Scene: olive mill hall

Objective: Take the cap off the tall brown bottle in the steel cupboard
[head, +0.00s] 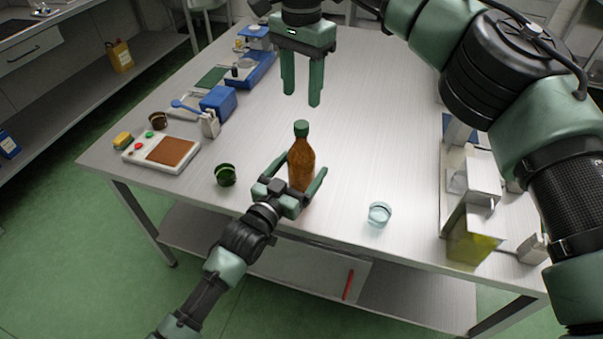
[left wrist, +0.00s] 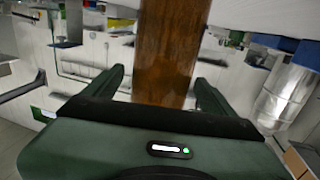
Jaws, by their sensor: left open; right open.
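The tall brown bottle (head: 301,164) stands upright on the steel table, not in a cupboard. Its green cap (head: 301,128) is on its neck. My left gripper (head: 306,190) is open, low at the bottle, with a finger on each side of it. In the left wrist view the brown bottle (left wrist: 168,50) rises between the two fingers (left wrist: 160,85); its cap is out of that view. Whether the fingers touch the glass I cannot tell. My right gripper (head: 301,97) is open and empty, pointing down above and behind the bottle, apart from the cap.
A dark green cup (head: 225,175) stands left of the bottle and a clear glass (head: 379,214) to its right. A white device with a brown plate (head: 161,149) and a blue box (head: 218,101) are at the left. A yellow-green container (head: 472,243) is at the right edge.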

